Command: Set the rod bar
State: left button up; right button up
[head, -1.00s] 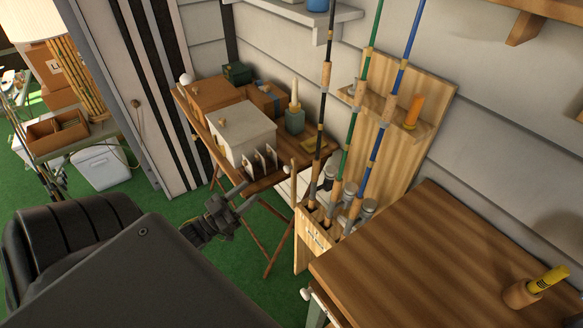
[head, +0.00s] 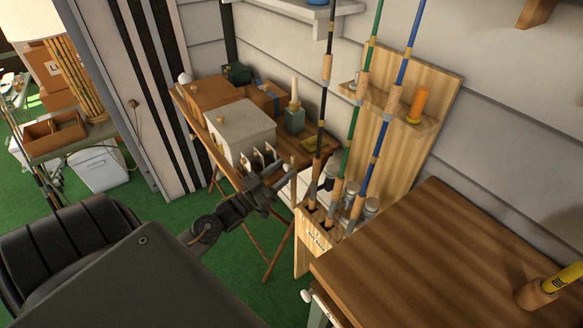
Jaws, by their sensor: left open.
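A wooden rod rack (head: 430,80) stands against the wall, with a raised notched shelf and a slotted base box. Three fishing rods with cork grips stand in its base: a black rod (head: 323,100), a green rod (head: 353,118) and a blue rod (head: 391,105). Silver reels hang near their lower ends. The black rod is leftmost, and its upper part appears left of the notched shelf. My left gripper (head: 282,172) is open and empty, a little left of the black rod's lower grip and apart from it. My right gripper is not in view.
A side table (head: 300,150) behind my left gripper holds a white box (head: 240,132), brown boxes, small cards and a green bottle (head: 294,120) with a candle. A wooden cabinet top (head: 430,260) fills the lower right, with a yellow-handled item (head: 562,278) on it.

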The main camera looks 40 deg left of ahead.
pick_arm(q)
jog(key=shift+x, duration=2)
jog(key=shift+r, duration=0.1)
jog(key=shift+c, duration=0.2)
